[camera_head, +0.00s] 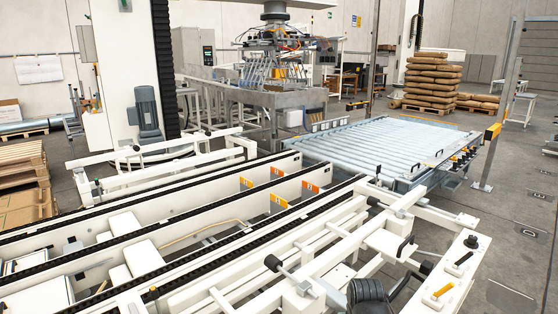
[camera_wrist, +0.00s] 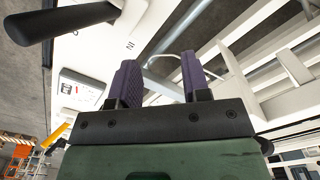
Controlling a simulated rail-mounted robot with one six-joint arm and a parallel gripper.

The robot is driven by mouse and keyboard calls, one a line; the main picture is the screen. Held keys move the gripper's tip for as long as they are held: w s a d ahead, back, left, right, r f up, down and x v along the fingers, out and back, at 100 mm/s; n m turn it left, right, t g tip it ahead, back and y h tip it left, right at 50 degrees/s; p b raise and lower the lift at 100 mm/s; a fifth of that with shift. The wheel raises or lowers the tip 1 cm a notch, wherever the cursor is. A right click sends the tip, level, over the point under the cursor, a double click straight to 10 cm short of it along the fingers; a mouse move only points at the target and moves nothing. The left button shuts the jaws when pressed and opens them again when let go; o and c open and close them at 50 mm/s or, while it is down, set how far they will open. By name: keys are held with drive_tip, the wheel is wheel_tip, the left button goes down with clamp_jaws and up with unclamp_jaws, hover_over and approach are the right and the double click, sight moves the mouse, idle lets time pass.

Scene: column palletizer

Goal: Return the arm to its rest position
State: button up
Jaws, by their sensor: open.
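My gripper (camera_wrist: 160,80) shows in the wrist view with two purple ribbed fingers on a dark bracket. The fingers are apart and nothing is between them. A white machine panel (camera_wrist: 140,25) lies beyond the fingertips; I cannot tell the exact distance. A black handle (camera_wrist: 60,22) extends across the upper left, and a yellow handle (camera_wrist: 55,135) shows lower left. I cannot make out my gripper for certain in the head view.
In the head view, a white control panel (camera_head: 455,273) with yellow and black handles stands at lower right, beside white conveyor frames (camera_head: 200,262). A roller conveyor (camera_head: 380,142) lies behind. Stacked sacks (camera_head: 433,80) stand on a pallet at back right. Open floor (camera_head: 510,215) shows right.

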wheel_tip(320, 180, up, 14)
drive_tip(key=a+p, duration=0.1)
drive_tip(key=p, duration=1.2)
drive_tip(key=shift+w+a+f+n+p, duration=0.15)
drive_tip(key=shift+a+n+p, duration=0.15)
drive_tip(key=shift+a+p, duration=0.1)
